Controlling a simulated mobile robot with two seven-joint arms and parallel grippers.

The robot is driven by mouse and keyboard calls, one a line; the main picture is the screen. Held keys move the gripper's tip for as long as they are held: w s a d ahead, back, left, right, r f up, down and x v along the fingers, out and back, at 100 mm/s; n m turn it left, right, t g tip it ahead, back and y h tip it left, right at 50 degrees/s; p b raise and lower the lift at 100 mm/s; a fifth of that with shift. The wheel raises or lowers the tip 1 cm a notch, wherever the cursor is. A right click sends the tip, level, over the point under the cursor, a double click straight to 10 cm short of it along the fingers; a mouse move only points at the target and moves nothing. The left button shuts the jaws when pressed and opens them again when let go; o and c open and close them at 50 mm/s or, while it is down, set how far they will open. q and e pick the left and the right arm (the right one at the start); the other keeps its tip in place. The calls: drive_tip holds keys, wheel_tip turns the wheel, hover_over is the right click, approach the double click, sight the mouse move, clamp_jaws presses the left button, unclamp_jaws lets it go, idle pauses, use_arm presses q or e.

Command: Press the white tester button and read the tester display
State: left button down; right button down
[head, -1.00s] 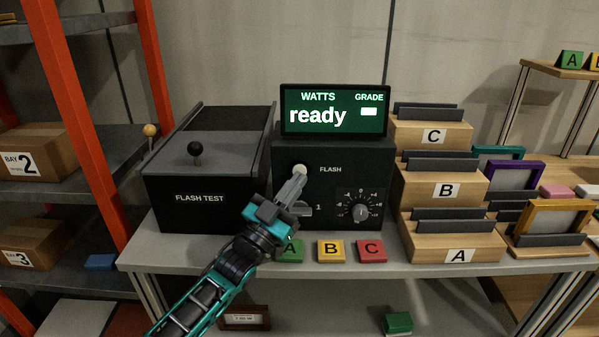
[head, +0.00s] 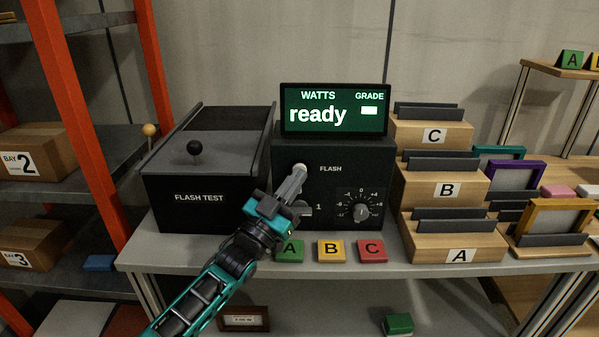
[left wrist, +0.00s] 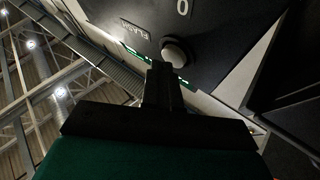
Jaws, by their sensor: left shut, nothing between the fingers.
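The black flash tester (head: 335,170) stands on the grey table. Its display (head: 333,109) reads "ready" under WATTS, with a pale blank block under GRADE. The white tester button (head: 299,169) is on the front panel, left of the word FLASH. My left gripper (head: 299,173) is shut and empty, its fingertips at the button's lower edge. In the left wrist view the round button (left wrist: 176,50) sits just beyond the shut fingertips (left wrist: 163,68); I cannot tell whether they touch. My right gripper is not in view.
A black FLASH TEST box (head: 200,197) with a ball-topped lever stands left of the tester. A dial (head: 361,212) is at its lower right. Letter blocks A, B and C (head: 331,251) lie in front. Wooden card holders (head: 455,247) stand to the right.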

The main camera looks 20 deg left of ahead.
use_arm(q)
drive_tip(key=shift+w+a, duration=0.1)
drive_tip(key=shift+w, duration=0.15)
drive_tip(key=shift+s, duration=0.1)
idle(0.5)
drive_tip(key=shift+s+d+p, duration=0.3)
drive_tip(key=shift+s+p, duration=0.2)
drive_tip(key=shift+s, duration=0.25)
drive_tip(key=s+p, duration=0.1)
drive_tip(key=s, duration=0.1)
drive_tip(key=s+d+p, duration=0.1)
drive_tip(key=s+p, duration=0.1)
drive_tip(key=s, duration=0.1)
drive_tip(key=shift+d, duration=0.15)
drive_tip(key=shift+w, duration=0.1)
idle(0.4)
